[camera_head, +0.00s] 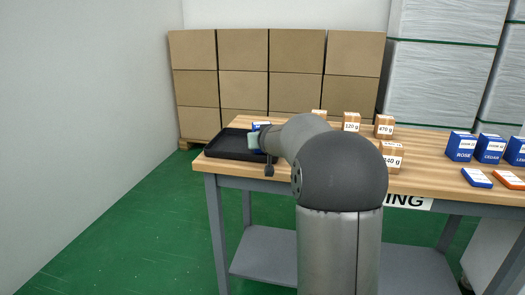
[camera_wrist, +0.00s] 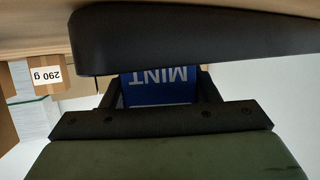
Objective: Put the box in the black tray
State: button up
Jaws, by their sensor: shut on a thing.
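The black tray (camera_head: 222,150) lies on the left end of the wooden table. Its dark wall (camera_wrist: 190,40) crosses the upper part of the wrist view, which is upside down. My gripper (camera_wrist: 160,88) is shut on a blue box (camera_wrist: 160,90) with the word MINT on it, one finger at each side. In the head view the blue box (camera_head: 261,124) shows at the tray's right part, mostly covered by my gripper (camera_head: 254,140) and arm. The tray wall hides part of the box in the wrist view. I cannot tell whether the box touches the tray floor.
Small brown weight-labelled boxes (camera_head: 351,122) stand on the table (camera_head: 425,165) right of my arm; one marked 290 g (camera_wrist: 46,73) shows in the wrist view. Blue boxes (camera_head: 461,146) and flat packs (camera_head: 476,178) are at the right. Stacked cartons (camera_head: 243,50) stand behind.

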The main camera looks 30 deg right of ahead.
jog(key=shift+f, duration=0.15)
jog(key=shift+f, duration=0.1)
jog(key=shift+f, duration=0.15)
jog(key=o, duration=1)
jog(key=shift+o, duration=0.2)
